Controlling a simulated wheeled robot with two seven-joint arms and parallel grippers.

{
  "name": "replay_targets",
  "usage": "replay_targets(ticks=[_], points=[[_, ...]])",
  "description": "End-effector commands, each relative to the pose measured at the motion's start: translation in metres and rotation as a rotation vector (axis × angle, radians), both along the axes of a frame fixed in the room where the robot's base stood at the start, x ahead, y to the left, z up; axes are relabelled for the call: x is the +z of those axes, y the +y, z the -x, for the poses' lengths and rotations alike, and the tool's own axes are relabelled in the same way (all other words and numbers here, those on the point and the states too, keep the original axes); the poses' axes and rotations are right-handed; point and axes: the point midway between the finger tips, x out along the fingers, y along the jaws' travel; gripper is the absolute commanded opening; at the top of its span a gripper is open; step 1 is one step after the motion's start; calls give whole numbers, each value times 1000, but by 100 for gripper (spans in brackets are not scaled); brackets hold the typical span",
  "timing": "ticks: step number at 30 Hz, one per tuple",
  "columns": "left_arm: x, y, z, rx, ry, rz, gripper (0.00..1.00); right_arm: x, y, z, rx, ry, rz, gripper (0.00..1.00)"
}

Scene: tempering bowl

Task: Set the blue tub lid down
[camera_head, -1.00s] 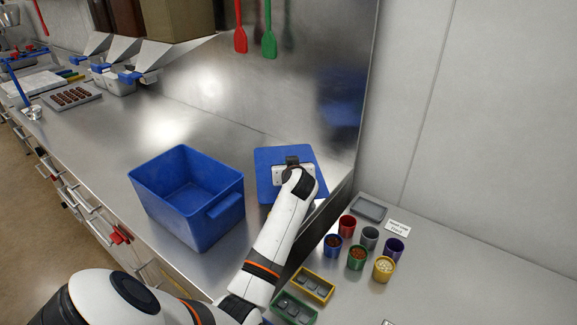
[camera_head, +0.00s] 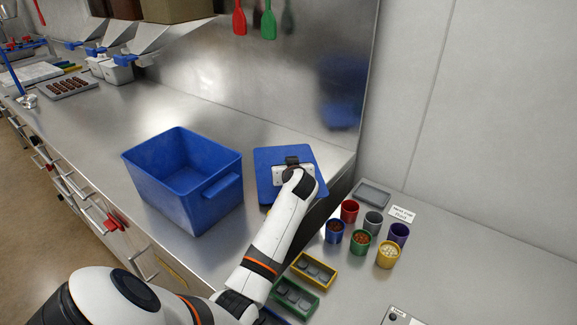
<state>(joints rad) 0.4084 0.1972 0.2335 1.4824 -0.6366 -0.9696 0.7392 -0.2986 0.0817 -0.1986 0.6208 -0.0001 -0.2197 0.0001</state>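The blue tub lid (camera_head: 268,160) is a flat blue rectangle at the right end of the steel counter, right of the open blue tub (camera_head: 185,180). It looks flat, close to the counter top; I cannot tell whether it touches. Its right corner reaches the counter's right edge. My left gripper (camera_head: 291,165) is over the middle of the lid, at a small dark part there. My wrist hides the fingertips, so I cannot tell whether they are shut on it. The tub stands upright and looks empty. My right gripper is not in view.
The steel counter (camera_head: 150,100) is clear behind the tub. A lower surface at the right holds several coloured cups (camera_head: 388,254), a grey tray (camera_head: 371,194), a label card (camera_head: 402,214), and yellow (camera_head: 314,269) and green (camera_head: 296,298) trays. A steel wall stands behind.

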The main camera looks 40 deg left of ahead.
Motion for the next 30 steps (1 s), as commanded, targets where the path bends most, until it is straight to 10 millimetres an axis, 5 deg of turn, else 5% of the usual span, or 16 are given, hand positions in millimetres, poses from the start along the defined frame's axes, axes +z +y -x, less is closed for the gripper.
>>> replay_targets(ticks=[27, 28, 30], points=[[-11, 0, 0, 0, -2, -1, 0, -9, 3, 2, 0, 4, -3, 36], [-9, 0, 0, 0, -2, -1, 16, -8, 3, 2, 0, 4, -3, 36], [-9, 0, 0, 0, -2, -1, 27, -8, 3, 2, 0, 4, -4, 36]])
